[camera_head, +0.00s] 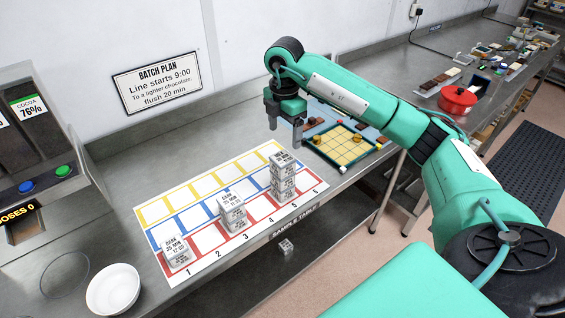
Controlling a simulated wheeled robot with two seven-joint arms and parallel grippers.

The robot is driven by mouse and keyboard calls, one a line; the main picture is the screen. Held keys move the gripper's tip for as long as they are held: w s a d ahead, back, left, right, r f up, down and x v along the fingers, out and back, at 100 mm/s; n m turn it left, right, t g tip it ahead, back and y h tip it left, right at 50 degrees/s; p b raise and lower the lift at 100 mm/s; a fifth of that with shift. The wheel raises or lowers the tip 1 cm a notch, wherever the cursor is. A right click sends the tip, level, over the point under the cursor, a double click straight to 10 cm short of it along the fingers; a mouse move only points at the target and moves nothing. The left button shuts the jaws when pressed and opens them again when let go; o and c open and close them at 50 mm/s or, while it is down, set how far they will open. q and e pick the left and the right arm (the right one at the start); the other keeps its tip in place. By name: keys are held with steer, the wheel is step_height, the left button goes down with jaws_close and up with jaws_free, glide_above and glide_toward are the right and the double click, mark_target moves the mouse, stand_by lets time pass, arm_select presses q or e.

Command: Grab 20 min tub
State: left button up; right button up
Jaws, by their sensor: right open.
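Small pale tubs with printed labels stand in stacks on a numbered colour grid sheet (153,213). One stack (176,254) is at column 1, another stack (232,212) is near column 3, and the tallest stack (284,178) is near column 5. The labels on the first two seem to read dark, 25 min; the tallest stack's label is too small to read surely. I cannot tell which tub is marked 20 min. My right gripper (285,137) is open and empty, pointing down above the bench just behind the tallest stack. My left gripper is not in view.
A single small tub (286,247) lies below the bench's front edge. A white bowl (113,289) stands at front left, beside the dosing machine (40,150). A yellow gridded tray (345,145) is right of the sheet. A red pot (458,100) stands farther right.

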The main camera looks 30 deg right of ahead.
mark_target(283, 157)
step_height(283, 157, down, 5)
steer(key=shift+p, duration=0.55)
steer(key=shift+a+f+p, duration=0.1)
steer(key=shift+f+p, duration=0.35)
steer(key=shift+p, duration=0.05)
step_height(283, 157, down, 3)
steer(key=shift+w+f+p, duration=0.1)
steer(key=shift+f+p, duration=0.05)
steer(key=shift+p, duration=0.85)
steer(key=shift+f, duration=0.65)
steer(key=shift+a, duration=0.1)
steer(key=c, duration=1.1)
steer(key=shift+r, duration=0.1)
